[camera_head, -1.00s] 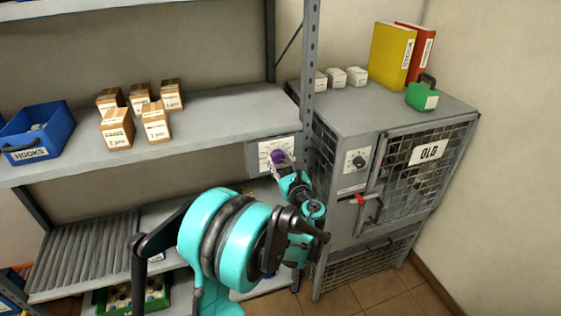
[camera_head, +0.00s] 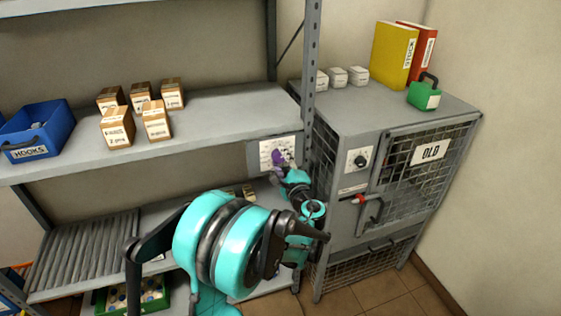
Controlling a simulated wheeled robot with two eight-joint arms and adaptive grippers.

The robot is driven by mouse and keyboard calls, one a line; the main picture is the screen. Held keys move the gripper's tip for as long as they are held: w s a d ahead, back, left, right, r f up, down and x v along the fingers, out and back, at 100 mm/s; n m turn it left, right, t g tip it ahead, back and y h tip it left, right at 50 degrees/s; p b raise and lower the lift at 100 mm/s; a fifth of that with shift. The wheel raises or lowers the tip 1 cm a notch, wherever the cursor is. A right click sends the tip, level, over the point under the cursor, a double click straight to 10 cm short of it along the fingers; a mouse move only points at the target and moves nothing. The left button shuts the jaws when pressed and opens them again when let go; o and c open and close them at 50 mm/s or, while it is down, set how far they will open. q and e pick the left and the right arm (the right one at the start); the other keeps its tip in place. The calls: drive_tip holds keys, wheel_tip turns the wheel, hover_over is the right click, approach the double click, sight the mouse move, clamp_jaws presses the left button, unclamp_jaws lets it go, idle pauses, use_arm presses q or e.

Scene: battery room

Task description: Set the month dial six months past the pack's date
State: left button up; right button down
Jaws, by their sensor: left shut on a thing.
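A dial plate (camera_head: 266,147) with a white marked face is on the front edge of the middle shelf, beside the grey upright. A purple knob (camera_head: 278,158) sits on it. My left gripper (camera_head: 284,166) is at the dial, shut on the purple knob. The fingers and knob hide part of the face, and its marks are too small to read. A green pack-like case (camera_head: 424,94) with a dark handle and a white label stands on the grey cabinet; its label is unreadable here. My right gripper is not in view.
The grey cabinet (camera_head: 343,118) right of the shelf has its own black knob (camera_head: 360,161), a red latch (camera_head: 359,199) and a mesh door marked OLD (camera_head: 430,152). Several cartons (camera_head: 117,134) and a blue HOOKS bin (camera_head: 38,130) stand on the shelf.

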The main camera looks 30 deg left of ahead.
use_arm(q)
drive_tip(key=n, duration=0.4)
drive_tip(key=shift+f+n, duration=0.15)
drive_tip(key=shift+n, duration=0.15)
drive_tip(key=n, duration=0.3)
drive_tip(key=shift+n, duration=0.4)
drive_tip(key=n, duration=0.4)
drive_tip(key=shift+f+b, duration=0.15)
drive_tip(key=shift+b, duration=0.25)
drive_tip(key=n, duration=0.4)
drive_tip(key=shift+d, duration=0.1)
drive_tip(key=n, duration=0.7)
drive_tip(key=shift+w+f, duration=0.1)
drive_tip(key=shift+w, duration=0.05)
drive_tip(key=n, duration=0.6)
drive_tip(key=shift+w+d+n, duration=0.1)
drive_tip(key=shift+d+n, duration=0.05)
drive_tip(key=shift+n, duration=0.25)
